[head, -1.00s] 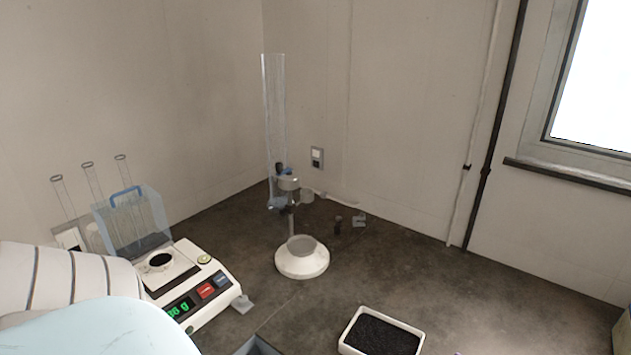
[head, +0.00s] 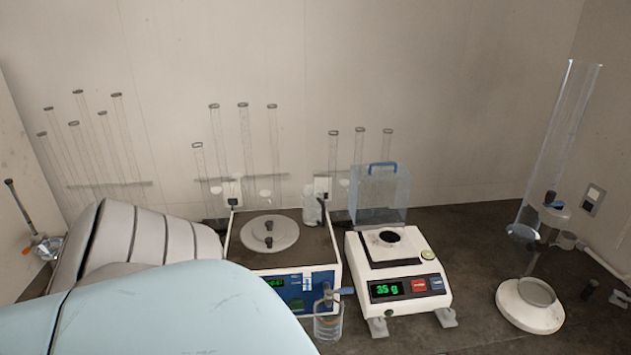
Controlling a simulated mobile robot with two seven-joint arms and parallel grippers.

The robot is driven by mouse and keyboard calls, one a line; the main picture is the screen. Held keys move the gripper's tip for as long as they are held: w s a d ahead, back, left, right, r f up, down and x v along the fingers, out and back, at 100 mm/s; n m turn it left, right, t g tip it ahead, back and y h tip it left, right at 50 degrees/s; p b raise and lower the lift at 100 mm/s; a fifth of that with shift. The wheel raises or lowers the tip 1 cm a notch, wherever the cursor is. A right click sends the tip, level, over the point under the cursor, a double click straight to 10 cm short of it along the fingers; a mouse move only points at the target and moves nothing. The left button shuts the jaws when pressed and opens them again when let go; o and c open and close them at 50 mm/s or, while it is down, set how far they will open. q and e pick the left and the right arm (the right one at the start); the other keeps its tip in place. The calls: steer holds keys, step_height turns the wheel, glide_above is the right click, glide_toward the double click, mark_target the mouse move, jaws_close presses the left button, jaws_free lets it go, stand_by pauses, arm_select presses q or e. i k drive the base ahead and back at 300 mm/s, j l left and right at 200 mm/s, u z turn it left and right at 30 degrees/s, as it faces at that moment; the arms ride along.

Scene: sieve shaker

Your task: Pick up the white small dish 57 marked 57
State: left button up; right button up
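No white small dish marked 57 can be made out in the head view. A balance (head: 397,270) with a green display reading about 35 g stands right of centre, with a round dark item (head: 389,237) on its pan. No marking can be read on that item. A large pale blue and white arm of mine fills the lower left and hides part of the bench. Neither gripper shows.
A sieve shaker (head: 270,234) with a round plate stands left of the balance, with a small glass vessel (head: 328,325) in front. A clear shield (head: 380,194) is behind the pan. A tall glass tube (head: 560,140) rises on the right above a white round base (head: 530,304).

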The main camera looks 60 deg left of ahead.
mark_target(388, 238)
steer(key=j+u, duration=0.1)
steer(key=u, duration=1.9)
